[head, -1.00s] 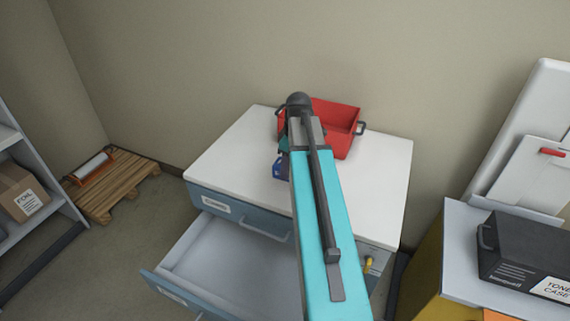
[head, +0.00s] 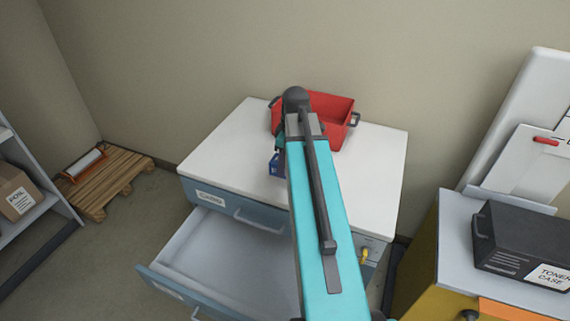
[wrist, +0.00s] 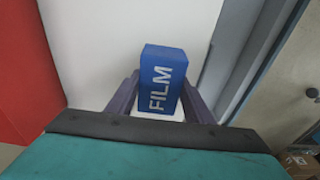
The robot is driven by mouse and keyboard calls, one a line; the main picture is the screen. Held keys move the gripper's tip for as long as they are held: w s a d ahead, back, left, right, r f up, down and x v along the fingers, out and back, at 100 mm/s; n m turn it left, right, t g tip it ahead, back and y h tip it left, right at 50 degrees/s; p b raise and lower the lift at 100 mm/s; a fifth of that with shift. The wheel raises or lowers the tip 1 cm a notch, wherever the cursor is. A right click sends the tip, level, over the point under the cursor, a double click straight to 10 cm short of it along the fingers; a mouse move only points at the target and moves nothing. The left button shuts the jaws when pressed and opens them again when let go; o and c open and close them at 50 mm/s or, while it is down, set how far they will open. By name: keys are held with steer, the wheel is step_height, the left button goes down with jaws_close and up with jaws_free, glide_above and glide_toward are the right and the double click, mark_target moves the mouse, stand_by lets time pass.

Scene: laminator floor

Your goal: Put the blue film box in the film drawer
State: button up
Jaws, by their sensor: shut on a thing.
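The blue film box (wrist: 162,80), marked FILM, stands between the two dark fingers of my gripper (wrist: 158,98) in the wrist view. My gripper is shut on it over the white cabinet top (head: 225,150). In the head view a small part of the blue box (head: 275,164) shows left of my arm, which hides the rest and most of the gripper. I cannot tell whether the box touches the top. An open drawer (head: 185,240) with a grey, empty-looking interior juts out below the top; its front label is too small to read.
A red bin (head: 335,113) stands at the back of the cabinet top. A black toner case (head: 525,240) sits on a unit at the right. A wooden pallet (head: 110,180) with a roll and a shelf with a carton (head: 15,190) are at the left.

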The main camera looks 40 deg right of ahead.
steer(key=w+a+r+m+b, duration=0.1)
steer(key=w+a+r+m, duration=0.1)
steer(key=a, duration=1.3)
steer(key=w+a+r+m+b, duration=0.2)
steer(key=w+a+m, duration=0.2)
steer(key=a, duration=1.1)
steer(key=shift+w+h, duration=0.4)
steer(key=shift+w, duration=0.75)
steer(key=shift+d, duration=0.1)
